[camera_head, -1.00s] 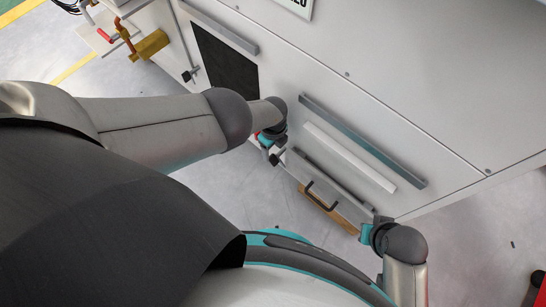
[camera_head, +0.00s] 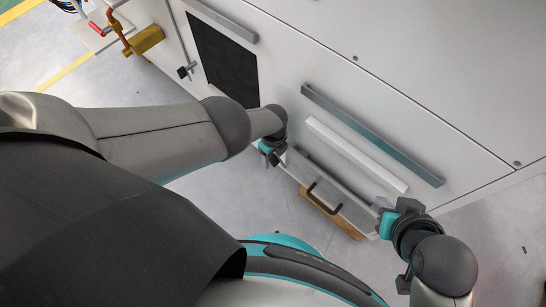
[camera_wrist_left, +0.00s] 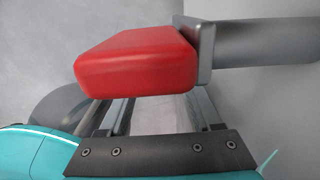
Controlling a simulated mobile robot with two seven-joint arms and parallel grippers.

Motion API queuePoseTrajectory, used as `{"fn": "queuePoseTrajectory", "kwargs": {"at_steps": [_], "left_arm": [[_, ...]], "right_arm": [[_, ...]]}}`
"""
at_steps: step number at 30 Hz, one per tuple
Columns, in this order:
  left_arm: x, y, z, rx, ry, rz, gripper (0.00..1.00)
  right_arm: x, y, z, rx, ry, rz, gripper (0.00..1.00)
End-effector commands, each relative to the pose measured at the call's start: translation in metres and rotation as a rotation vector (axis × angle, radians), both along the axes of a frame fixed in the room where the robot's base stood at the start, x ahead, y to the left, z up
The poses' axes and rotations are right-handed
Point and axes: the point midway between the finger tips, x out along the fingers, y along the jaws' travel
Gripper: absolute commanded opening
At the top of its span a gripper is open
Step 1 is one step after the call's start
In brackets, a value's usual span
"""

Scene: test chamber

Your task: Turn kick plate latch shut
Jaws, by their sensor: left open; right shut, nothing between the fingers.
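The kick plate (camera_head: 335,198), a grey panel with a black bar handle (camera_head: 324,196), is low on the white cabinet. In the left wrist view a red latch handle (camera_wrist_left: 138,62) on a grey metal shaft (camera_wrist_left: 258,40) lies close across my left gripper (camera_wrist_left: 158,112). The red handle partly hides the fingers, which are apart; I cannot tell whether they touch it. In the head view my left gripper (camera_head: 272,156) is at the plate's left end, and the latch is hidden there. My right gripper (camera_head: 385,207) is shut and empty near the plate's right end.
A grey bar (camera_head: 370,134) and a white bar (camera_head: 356,153) project from the cabinet above the plate. A brown block (camera_head: 333,215) shows along the plate's lower edge. Brass and red pipe fittings (camera_head: 146,40) stand at upper left. The floor at lower right is clear.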

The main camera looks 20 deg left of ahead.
Motion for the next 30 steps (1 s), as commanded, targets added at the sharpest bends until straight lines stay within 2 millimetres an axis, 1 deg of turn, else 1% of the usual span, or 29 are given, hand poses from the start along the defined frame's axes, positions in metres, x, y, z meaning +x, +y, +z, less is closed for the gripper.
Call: {"fn": "queuePoseTrajectory", "kwargs": {"at_steps": [10, 27, 30], "left_arm": [[-0.0001, -0.0005, -0.0015, -0.001, 0.0, 0.0, 0.65], [-0.0023, 0.0006, -0.0024, 0.001, 0.006, 0.001, 0.01], [-0.003, 0.001, -0.0026, 0.002, 0.008, 0.001, 0.0]], "right_arm": [[0.0014, 0.0022, 0.0025, 0.007, -0.017, 0.004, 0.0], [0.0012, 0.0018, 0.002, 0.006, -0.015, 0.003, 0.0], [0.0012, 0.0018, 0.0019, 0.006, -0.015, 0.003, 0.0]]}}
